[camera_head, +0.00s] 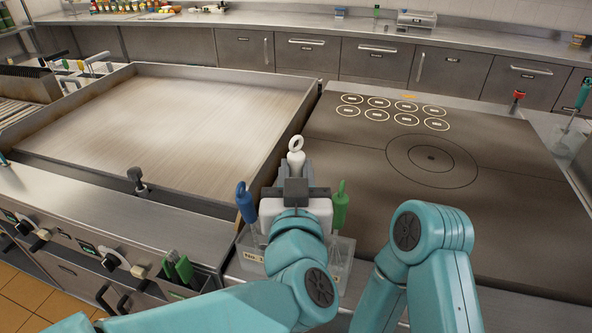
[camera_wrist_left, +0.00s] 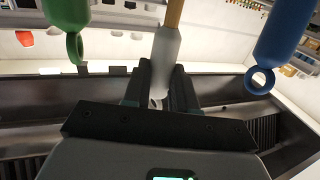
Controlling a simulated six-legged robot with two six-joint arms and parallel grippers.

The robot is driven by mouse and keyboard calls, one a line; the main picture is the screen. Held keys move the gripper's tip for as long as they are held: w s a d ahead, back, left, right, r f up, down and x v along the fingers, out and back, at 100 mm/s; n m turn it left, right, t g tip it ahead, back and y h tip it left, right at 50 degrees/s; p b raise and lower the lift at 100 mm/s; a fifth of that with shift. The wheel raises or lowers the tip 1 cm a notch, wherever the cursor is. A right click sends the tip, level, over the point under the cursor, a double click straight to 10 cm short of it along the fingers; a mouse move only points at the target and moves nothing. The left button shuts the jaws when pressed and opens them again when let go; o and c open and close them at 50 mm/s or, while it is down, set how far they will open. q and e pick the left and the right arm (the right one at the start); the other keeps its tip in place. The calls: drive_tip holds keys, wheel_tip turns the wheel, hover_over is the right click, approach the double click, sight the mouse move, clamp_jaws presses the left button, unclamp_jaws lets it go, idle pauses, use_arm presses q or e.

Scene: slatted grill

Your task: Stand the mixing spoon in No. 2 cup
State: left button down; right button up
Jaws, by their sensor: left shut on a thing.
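My left gripper (camera_head: 295,190) is shut on a white-handled utensil (camera_head: 296,152), probably the mixing spoon, whose ring end points up. The left wrist view shows its white handle (camera_wrist_left: 166,55) between my fingers (camera_wrist_left: 160,85) and a tan shaft beyond; its working end is out of sight. A blue-handled utensil (camera_head: 245,202) stands to the left of the gripper and a green-handled one (camera_head: 340,206) to the right. Below are clear cups; the left one (camera_head: 250,257) reads No. 1, and the right one (camera_head: 340,262) has a partly hidden label. My arm hides the middle, so I cannot make out No. 2 cup.
A wide flat griddle (camera_head: 180,115) with raised walls lies to the left. A dark cooktop (camera_head: 450,190) with printed circles lies to the right, mostly bare. A clear holder (camera_head: 568,140) with a teal-handled tool stands at the far right.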

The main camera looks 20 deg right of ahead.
use_arm(q)
wheel_tip(320, 180, down, 6)
drive_tip(key=b, duration=0.4)
drive_tip(key=shift+b, duration=0.4)
drive_tip(key=shift+w+f+b, duration=0.1)
drive_tip(key=shift+f+b, duration=0.35)
drive_tip(key=shift+f, duration=0.2)
drive_tip(key=c, duration=0.8)
unclamp_jaws()
